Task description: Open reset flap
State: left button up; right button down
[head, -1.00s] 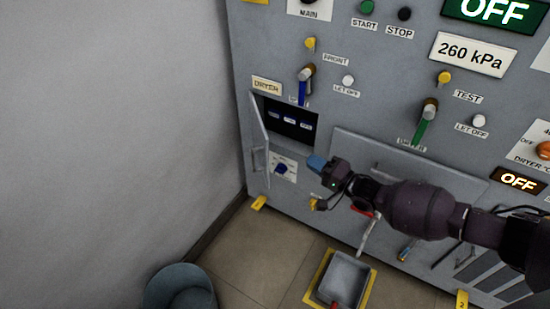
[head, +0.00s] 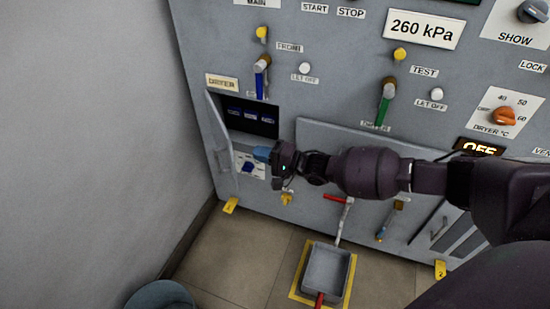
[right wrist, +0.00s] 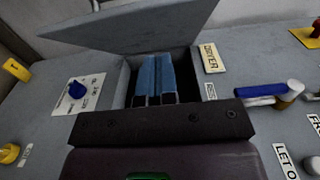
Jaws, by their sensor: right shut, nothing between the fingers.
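A narrow grey flap (head: 218,128) on the cabinet's left side, beside the DRYER label (head: 221,81), stands swung open to the left. Behind it is a dark recess (head: 262,127) with several small labelled parts. In the right wrist view the flap (right wrist: 135,28) spans the top, beyond the fingers. My right gripper (head: 262,154) is shut and empty, its blue fingertips just below the recess and right of the flap. In the right wrist view the fingertips (right wrist: 154,72) overlap the recess; I cannot tell whether they touch anything. My left gripper is not in view.
A blue knob (head: 247,167) on a white plate sits below the recess. A plain wall is at left.

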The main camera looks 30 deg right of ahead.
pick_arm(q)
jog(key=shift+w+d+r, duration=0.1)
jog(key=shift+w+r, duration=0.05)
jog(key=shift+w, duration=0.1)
pick_arm(e)
jog(key=shift+w+a, duration=0.25)
jog(key=shift+a, duration=0.5)
jog(key=shift+w+a, duration=0.2)
jog(key=shift+a, duration=0.6)
jog(key=shift+w+a, duration=0.25)
jog(key=shift+a, duration=0.5)
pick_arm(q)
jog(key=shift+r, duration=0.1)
pick_arm(e)
jog(key=shift+a, duration=0.15)
